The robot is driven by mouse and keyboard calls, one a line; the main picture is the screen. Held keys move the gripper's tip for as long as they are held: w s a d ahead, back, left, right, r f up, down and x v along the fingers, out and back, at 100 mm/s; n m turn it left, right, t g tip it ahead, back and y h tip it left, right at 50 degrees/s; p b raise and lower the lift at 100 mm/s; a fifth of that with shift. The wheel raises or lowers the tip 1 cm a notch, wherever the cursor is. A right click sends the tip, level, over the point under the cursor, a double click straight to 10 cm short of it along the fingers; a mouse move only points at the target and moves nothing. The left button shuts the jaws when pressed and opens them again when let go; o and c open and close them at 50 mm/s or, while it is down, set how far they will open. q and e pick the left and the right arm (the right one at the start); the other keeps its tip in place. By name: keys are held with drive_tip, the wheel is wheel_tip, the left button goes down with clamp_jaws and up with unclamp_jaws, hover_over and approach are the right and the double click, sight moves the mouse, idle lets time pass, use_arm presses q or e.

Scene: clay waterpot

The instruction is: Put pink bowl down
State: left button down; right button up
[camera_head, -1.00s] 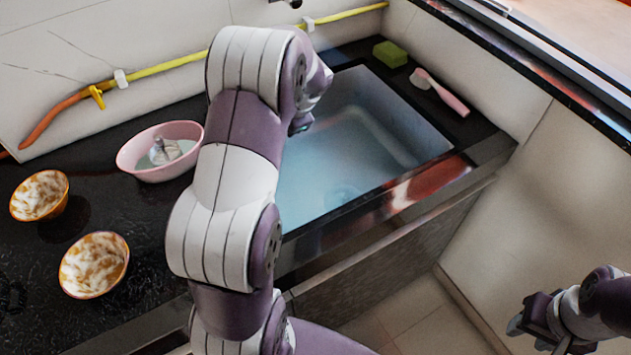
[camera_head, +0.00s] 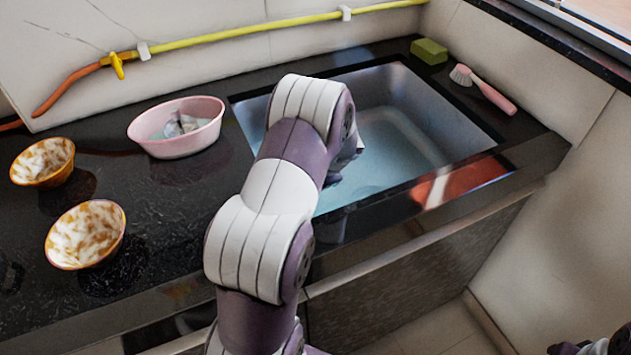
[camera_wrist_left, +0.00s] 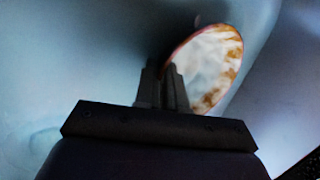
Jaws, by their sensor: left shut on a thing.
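My left gripper (camera_wrist_left: 165,72) is shut on the edge of a stained bowl (camera_wrist_left: 208,65) in the left wrist view. This bowl has a thin pinkish-red rim, and its inside is white with orange-brown patches. Pale blue sink walls surround it; whether it touches the sink is unclear. In the head view my left arm reaches over the sink (camera_head: 470,110) and hides the gripper and held bowl. A pink bowl (camera_head: 177,146) stands upright on the counter left of the sink, with a greyish-white thing inside. My right gripper (camera_head: 568,348) is partly cut off at the bottom right.
Two orange-rimmed, stained bowls (camera_head: 42,163) (camera_head: 86,234) stand on the dark counter (camera_head: 170,210) at the left. A green sponge (camera_head: 429,51) and a pink brush (camera_head: 490,92) lie behind the sink's right side. A yellow hose (camera_head: 240,33) runs along the wall.

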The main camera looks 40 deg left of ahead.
use_arm(q)
drive_tip(key=shift+r, duration=0.1)
drive_tip(key=c, duration=1.6)
unclamp_jaws()
drive_tip(key=shift+f, duration=0.2)
drive_tip(key=shift+c, duration=0.2)
drive_tip(key=o, duration=0.4)
drive_tip(key=shift+r, duration=0.2)
drive_tip(key=p+v, duration=0.3)
drive_tip(key=v, duration=0.9)
